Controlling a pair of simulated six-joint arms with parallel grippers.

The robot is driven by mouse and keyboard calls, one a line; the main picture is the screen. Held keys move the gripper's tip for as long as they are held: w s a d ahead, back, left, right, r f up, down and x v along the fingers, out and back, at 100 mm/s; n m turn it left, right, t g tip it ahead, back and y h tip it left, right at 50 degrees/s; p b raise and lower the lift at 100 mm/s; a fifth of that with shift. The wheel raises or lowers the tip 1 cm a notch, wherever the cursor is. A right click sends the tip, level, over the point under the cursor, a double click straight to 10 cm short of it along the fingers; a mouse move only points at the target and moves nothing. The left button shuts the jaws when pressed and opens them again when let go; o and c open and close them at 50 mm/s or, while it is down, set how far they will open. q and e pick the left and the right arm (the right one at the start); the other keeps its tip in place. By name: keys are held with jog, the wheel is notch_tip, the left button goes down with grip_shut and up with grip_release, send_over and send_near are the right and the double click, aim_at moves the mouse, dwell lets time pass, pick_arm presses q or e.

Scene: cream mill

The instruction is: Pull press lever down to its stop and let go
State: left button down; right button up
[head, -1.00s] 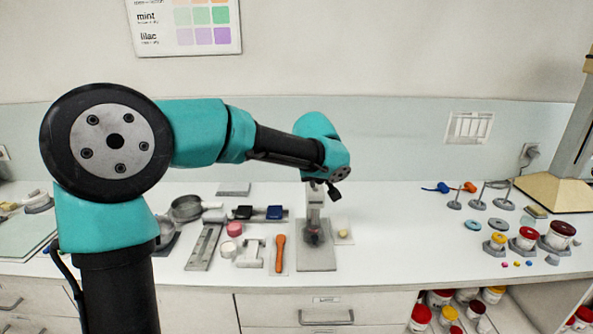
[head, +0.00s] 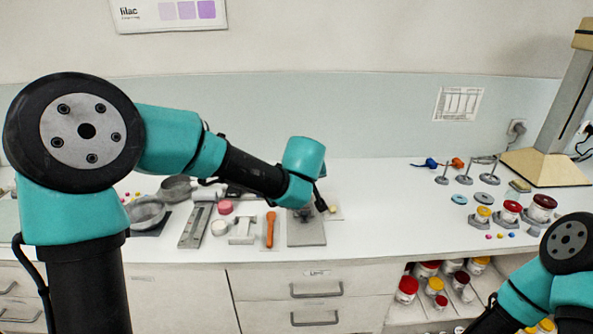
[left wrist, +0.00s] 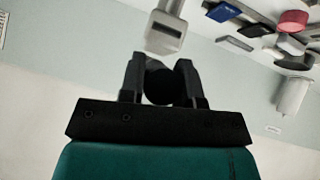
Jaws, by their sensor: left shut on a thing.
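The press stands on a grey base plate (head: 306,233) at the middle front of the counter, with my left forearm covering most of it in the head view. In the left wrist view its pale grey upper part (left wrist: 163,36) shows just beyond my fingers. My left gripper (left wrist: 160,68) is shut on the press lever's round black knob (left wrist: 168,88). The fingers sit on either side of the knob.
Left of the press lie an orange-handled tool (head: 270,230), a pink round piece (head: 225,207) and a grey channel (head: 196,226). Lidded jars (head: 541,208) and ring stands (head: 487,175) stand at the right. The counter between press and jars is clear.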

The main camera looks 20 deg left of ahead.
pick_arm(q)
jog(key=shift+f, duration=0.25)
jog(key=c, duration=0.8)
grip_release()
jog(key=shift+r, duration=0.1)
jog(key=v, duration=1.7)
jog(key=shift+s, duration=0.25)
